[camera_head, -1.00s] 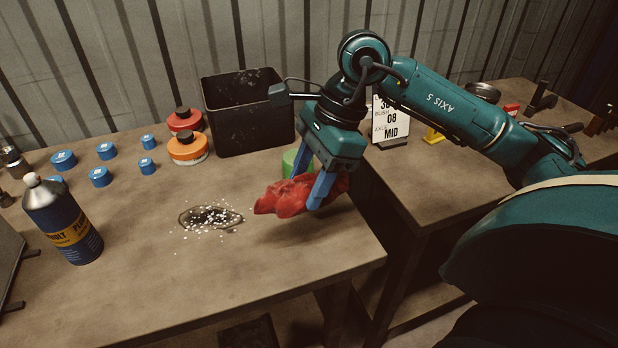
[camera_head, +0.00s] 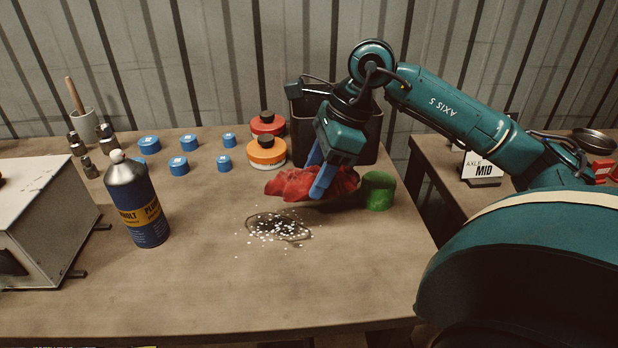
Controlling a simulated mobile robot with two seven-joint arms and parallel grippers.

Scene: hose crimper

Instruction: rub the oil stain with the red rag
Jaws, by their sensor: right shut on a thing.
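The red rag (camera_head: 292,184) is bunched up and held in my right gripper (camera_head: 318,184), whose blue fingers are shut on it. The rag is just behind the oil stain (camera_head: 279,226), at its upper right in the view. The stain is a dark patch on the table (camera_head: 200,270) with white granules scattered over and around it. The rag does not cover the stain. I cannot tell whether the rag's underside touches the table. My left gripper is not in view.
A blue bottle (camera_head: 138,205) stands left of the stain. A green cylinder (camera_head: 378,191) is right of the rag. Orange (camera_head: 266,152) and red (camera_head: 268,124) canisters, a black bin (camera_head: 372,135) and several blue caps (camera_head: 179,166) stand behind. A grey box (camera_head: 45,225) is at left. The table's front is clear.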

